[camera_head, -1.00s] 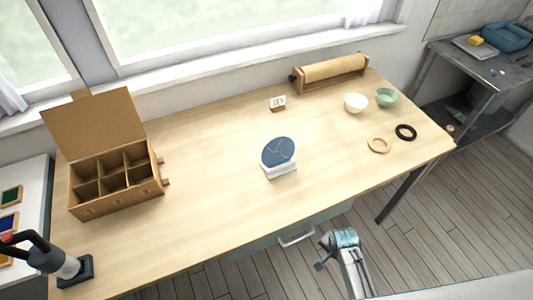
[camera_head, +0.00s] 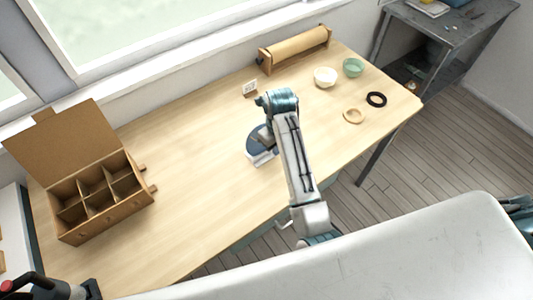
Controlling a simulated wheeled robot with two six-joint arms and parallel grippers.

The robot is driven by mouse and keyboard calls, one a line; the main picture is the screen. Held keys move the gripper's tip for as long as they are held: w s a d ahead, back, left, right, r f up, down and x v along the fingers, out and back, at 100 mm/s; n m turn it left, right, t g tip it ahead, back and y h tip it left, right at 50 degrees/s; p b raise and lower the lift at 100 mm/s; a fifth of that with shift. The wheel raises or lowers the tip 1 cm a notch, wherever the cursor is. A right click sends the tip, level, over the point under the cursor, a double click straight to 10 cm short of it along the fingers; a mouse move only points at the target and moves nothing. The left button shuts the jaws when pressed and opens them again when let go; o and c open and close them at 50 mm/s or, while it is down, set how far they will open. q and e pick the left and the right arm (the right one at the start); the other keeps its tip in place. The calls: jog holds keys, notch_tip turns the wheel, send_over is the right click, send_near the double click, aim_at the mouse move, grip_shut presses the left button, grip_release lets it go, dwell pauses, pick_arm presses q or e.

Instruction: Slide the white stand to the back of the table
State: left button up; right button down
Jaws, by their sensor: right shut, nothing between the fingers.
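The white stand (camera_head: 263,158) is near the middle of the wooden table (camera_head: 205,190), holding an upright blue disc (camera_head: 254,138) that has thin gold lines. My right arm reaches over the table from the front and covers the right part of the disc and stand. My right gripper (camera_head: 264,133) is shut and empty, at the disc in the picture. Its fingertips are small and partly hidden, so I cannot tell whether they touch the disc or stand.
A small white card (camera_head: 250,88) stands behind the stand. A paper roll (camera_head: 296,48) lies at the back edge. A white bowl (camera_head: 325,77), green bowl (camera_head: 352,67), tan ring (camera_head: 353,116) and black ring (camera_head: 376,99) are right. An open compartment box (camera_head: 97,197) is left.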

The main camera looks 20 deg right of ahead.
aim_at(268, 159)
jog(key=shift+m, duration=0.4)
notch_tip(268, 159, down, 9)
jog(key=p, duration=0.3)
jog(key=shift+w+a+f, duration=0.1)
jog(key=shift+w+a, duration=0.05)
jog(key=shift+w+a+p, duration=0.2)
jog(key=shift+w+p, duration=0.15)
jog(key=shift+w, duration=0.2)
jog(key=shift+w+a+p, duration=0.2)
jog(key=shift+w+p, duration=0.15)
jog(key=shift+w, duration=0.15)
jog(key=shift+w+a+f, duration=0.1)
jog(key=shift+w+a, duration=0.1)
jog(key=shift+w, duration=0.25)
jog(key=shift+w+a+f, duration=0.1)
jog(key=shift+w+a, duration=0.05)
jog(key=shift+w, duration=0.3)
